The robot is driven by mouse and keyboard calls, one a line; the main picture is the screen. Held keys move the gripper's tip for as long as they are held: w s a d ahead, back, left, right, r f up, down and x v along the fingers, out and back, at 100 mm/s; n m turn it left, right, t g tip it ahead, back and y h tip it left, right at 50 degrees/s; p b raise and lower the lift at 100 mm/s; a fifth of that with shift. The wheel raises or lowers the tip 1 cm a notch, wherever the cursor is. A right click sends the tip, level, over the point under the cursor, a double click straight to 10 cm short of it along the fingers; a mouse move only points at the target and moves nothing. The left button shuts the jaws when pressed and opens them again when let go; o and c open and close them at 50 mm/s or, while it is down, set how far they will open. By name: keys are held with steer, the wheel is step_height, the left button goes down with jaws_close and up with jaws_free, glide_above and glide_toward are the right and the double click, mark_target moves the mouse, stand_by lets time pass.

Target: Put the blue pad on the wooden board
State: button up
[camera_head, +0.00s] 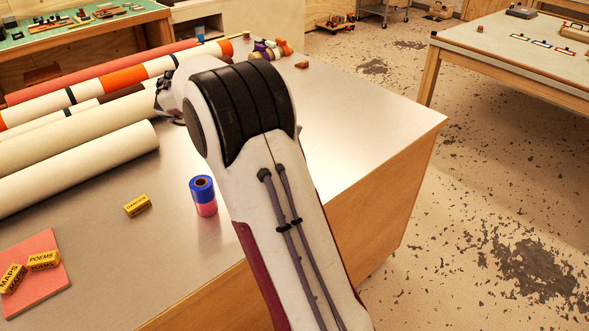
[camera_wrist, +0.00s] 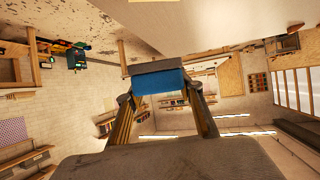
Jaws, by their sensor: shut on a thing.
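The blue pad (camera_wrist: 158,82) shows in the wrist view as a small block with a bright blue face and a greyish upper side. My gripper (camera_wrist: 163,85) is shut on it, with one finger at each end. In the head view my arm covers most of the gripper, and I cannot make out the held pad there. I cannot clearly identify the wooden board in either view; my arm may hide it.
Long cream, orange and red rolls (camera_head: 75,180) lie across the table's left side. A blue-and-pink roll (camera_head: 203,196) stands near the front edge. Yellow labelled blocks (camera_head: 137,205) lie nearby, some on a pink board (camera_head: 38,283). The table's right part (camera_head: 370,120) is clear.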

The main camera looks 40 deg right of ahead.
steer(key=s+d+f+m+g, duration=0.1)
steer(key=s+d+f, duration=0.1)
steer(key=d+f, duration=0.3)
steer(key=shift+s+d, duration=0.3)
steer(key=shift+d, duration=0.35)
steer(key=shift+f, duration=3.15)
steer(key=shift+f, duration=1.9)
steer(key=shift+f, duration=0.15)
